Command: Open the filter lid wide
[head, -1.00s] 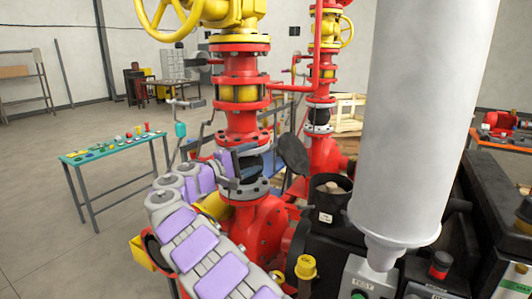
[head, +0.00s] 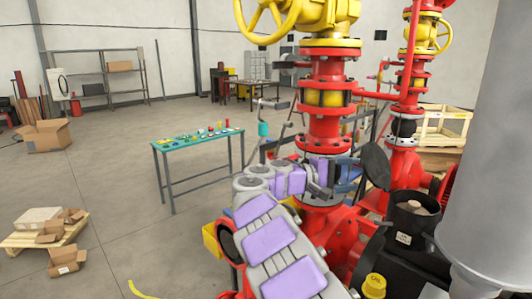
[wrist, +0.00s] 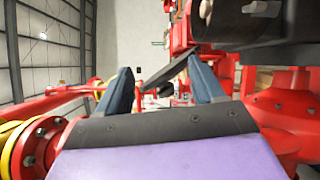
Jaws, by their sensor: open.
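The filter lid (head: 375,167) is a dark round disc standing up and tilted at the left of the black filter housing (head: 420,237). The housing's top is uncovered, with a light-coloured piece showing inside. My gripper (head: 348,173) is open, just left of the lid in the head view. In the wrist view, my gripper (wrist: 162,88) has its two dark fingers spread. A thin dark plate (wrist: 165,73), apparently the lid edge-on, shows between and beyond the fingers. Whether they touch it is not clear. The housing (wrist: 255,22) seems to fill the upper right there.
Red flanged pipes (head: 325,120) with a yellow valve (head: 330,15) stand right behind my gripper. A large grey cylinder (head: 487,170) blocks the right side. A yellow cap (head: 374,285) is low in front. A table (head: 200,150) stands left on open floor.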

